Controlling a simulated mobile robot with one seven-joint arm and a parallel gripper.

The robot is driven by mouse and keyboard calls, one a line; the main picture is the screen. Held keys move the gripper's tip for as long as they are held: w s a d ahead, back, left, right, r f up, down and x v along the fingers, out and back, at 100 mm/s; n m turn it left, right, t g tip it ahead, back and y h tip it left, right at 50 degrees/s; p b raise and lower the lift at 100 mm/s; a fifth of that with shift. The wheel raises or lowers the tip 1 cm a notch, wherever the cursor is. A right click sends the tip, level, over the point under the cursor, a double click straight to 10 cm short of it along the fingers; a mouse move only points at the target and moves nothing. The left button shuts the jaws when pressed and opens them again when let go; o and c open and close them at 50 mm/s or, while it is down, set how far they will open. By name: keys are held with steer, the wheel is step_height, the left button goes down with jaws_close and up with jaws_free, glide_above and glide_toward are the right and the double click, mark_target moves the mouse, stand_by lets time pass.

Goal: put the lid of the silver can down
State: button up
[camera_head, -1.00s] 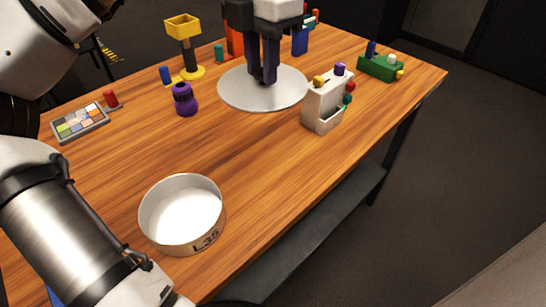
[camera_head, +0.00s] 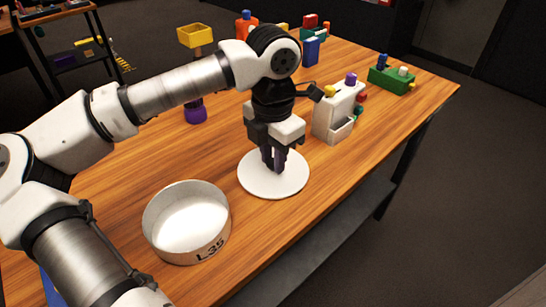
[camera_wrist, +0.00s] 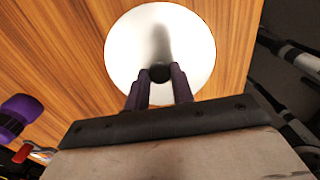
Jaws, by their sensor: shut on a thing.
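The lid (camera_head: 258,186) is a flat, pale round disc. In the wrist view the lid (camera_wrist: 190,50) lies beyond my fingertips, with a small dark knob (camera_wrist: 160,72) between them. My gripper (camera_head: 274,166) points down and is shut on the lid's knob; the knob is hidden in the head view. The lid is level, at or just above the wooden table; I cannot tell whether it touches. The open can (camera_head: 187,225), round and silver-white with "L35" on its side, stands upright to the left of the lid and in front of it. Its inside looks empty.
A white panel block (camera_head: 337,112) with coloured knobs stands close behind the lid to the right. A green block (camera_head: 391,79) is farther right. A purple item (camera_head: 195,113) and a yellow-topped stand (camera_head: 196,37) are behind my arm. The wooden table (camera_head: 310,215) has a bare front edge.

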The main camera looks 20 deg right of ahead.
steer(key=shift+f, duration=0.3)
steer(key=shift+f, duration=0.1)
steer(key=shift+f+b, duration=0.15)
steer(key=shift+b, duration=0.15)
steer(key=o, duration=1)
steer(key=shift+r, duration=0.2)
step_height(320, 180, up, 12)
steer(key=shift+r+p, duration=0.1)
steer(key=shift+p, duration=0.7)
